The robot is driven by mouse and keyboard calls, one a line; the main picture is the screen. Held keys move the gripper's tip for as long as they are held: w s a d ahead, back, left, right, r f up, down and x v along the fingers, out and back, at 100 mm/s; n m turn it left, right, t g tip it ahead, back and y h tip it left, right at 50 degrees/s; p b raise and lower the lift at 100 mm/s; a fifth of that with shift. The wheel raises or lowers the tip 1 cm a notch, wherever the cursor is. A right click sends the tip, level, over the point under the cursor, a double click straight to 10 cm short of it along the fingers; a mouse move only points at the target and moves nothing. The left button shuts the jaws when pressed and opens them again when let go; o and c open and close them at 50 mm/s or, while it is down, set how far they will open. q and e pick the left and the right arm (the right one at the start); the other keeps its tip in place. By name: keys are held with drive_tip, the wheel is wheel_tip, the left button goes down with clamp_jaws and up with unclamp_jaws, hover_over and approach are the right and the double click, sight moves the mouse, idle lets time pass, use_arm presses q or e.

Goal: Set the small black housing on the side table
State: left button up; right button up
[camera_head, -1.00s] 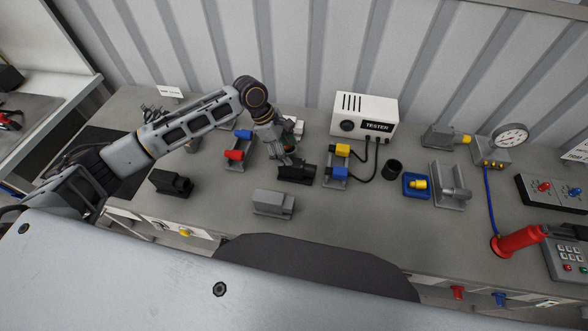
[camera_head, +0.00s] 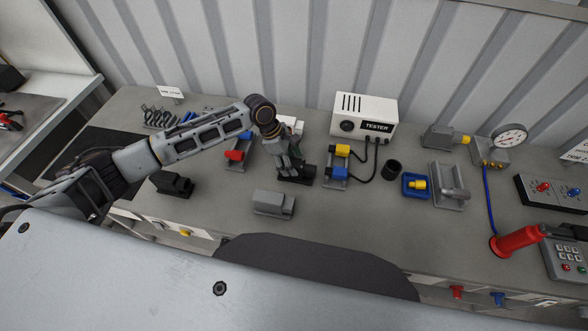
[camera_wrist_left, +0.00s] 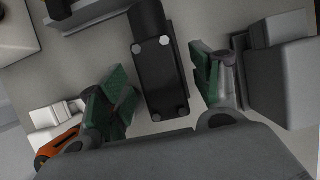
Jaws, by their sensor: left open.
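A black housing (camera_head: 306,177) with a round barrel end stands on the bench in front of the tester. My left gripper (camera_head: 289,174) is directly over it and hides part of it. In the left wrist view the housing (camera_wrist_left: 160,72) lies between the green-padded fingers of the open gripper (camera_wrist_left: 162,98), with a gap on each side. A second black housing (camera_head: 172,183) stands further left on the bench; I cannot tell for certain which is smaller. The side table (camera_head: 45,112) is at the far left edge. My right gripper is not in view.
A grey housing (camera_head: 273,203) stands close in front of the gripper. A fixture with a red block (camera_head: 234,155) is to the left, and one with yellow and blue blocks (camera_head: 338,172) to the right. The white tester (camera_head: 364,115) is behind. The bench front is mostly clear.

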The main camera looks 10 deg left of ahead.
use_arm(q)
drive_tip(key=shift+x, duration=1.45)
drive_tip(key=shift+a, duration=0.1)
drive_tip(key=shift+r, duration=0.1)
clamp_jaws()
